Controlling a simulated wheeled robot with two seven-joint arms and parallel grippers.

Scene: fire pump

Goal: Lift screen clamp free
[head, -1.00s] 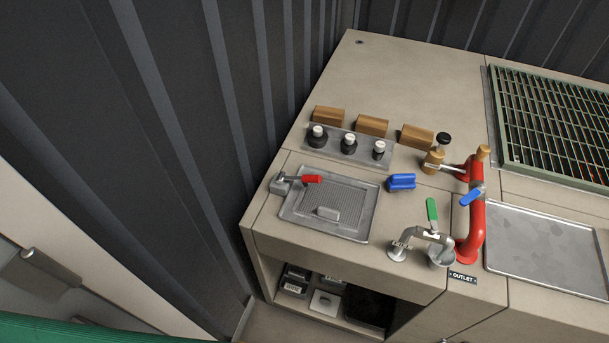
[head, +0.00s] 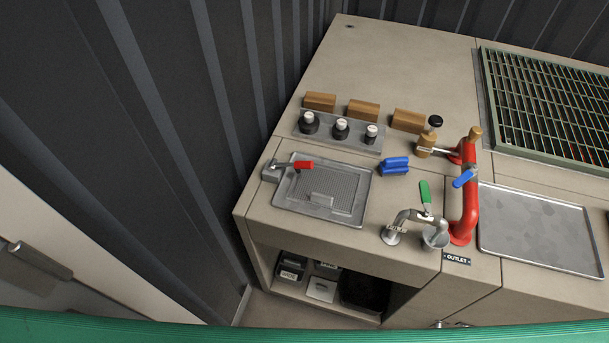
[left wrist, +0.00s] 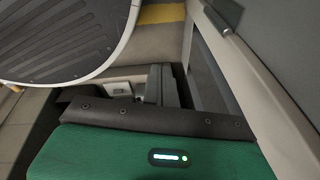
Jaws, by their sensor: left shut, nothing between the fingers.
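The screen clamp (head: 275,171) is a grey metal clamp with a red handle (head: 303,165). It sits at the upper left corner of the flat grey screen (head: 338,190) in the counter top, and its red handle points right over the screen. No gripper is near the clamp in the head view. My left gripper (left wrist: 162,86) shows in the left wrist view as dark fingers, shut and empty, beyond its green housing. The clamp does not show there. My right gripper is in neither view.
Black knobs (head: 341,131) and wooden blocks (head: 363,110) stand behind the screen. A blue-handled part (head: 395,166), a green-handled outlet pipe (head: 425,197) and a red pipe (head: 469,205) stand to the right. A dark ribbed wall (head: 160,130) rises close on the left.

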